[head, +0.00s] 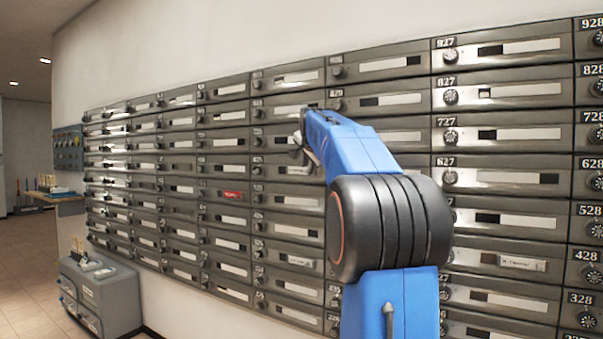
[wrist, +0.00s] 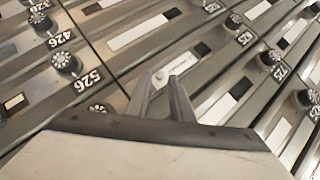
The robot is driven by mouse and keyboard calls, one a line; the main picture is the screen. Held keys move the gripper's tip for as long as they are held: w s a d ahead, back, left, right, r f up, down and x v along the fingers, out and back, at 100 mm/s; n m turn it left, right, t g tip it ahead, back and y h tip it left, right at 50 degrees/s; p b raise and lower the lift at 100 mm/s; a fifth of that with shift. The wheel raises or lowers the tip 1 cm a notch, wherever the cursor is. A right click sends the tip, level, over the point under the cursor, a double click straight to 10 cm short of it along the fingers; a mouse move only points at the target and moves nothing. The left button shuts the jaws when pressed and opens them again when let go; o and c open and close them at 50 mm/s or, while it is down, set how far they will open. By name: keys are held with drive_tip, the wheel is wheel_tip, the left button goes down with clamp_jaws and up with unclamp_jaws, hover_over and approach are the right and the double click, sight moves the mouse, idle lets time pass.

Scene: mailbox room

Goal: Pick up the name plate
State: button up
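My gripper (head: 303,150) is at the end of my raised blue arm, close to the mailbox fronts in the middle of the head view. In the wrist view its two fingers (wrist: 162,76) stand a little apart in front of a drawer front. A pale name plate (wrist: 160,80) with a small dark mark shows between and just beyond the fingertips; the fingers partly hide it. Contact cannot be told. In the head view a pale marked plate (head: 296,170) sits in a slot just below my gripper. Other marked plates sit at lower middle (head: 299,262) and lower right (head: 521,263).
The mailbox wall (head: 440,115) has many grey drawers with round dials and number labels. A red plate (head: 231,194) sits in one slot left of my arm. A grey cabinet (head: 103,295) stands at lower left, with a small table (head: 58,197) behind it. The floor (head: 28,270) at left is clear.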

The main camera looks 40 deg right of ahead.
sight(299, 171)
drive_tip(key=shift+x, duration=1.15)
drive_tip(key=shift+c, duration=0.3)
clamp_jaws()
drive_tip(key=shift+r, duration=0.1)
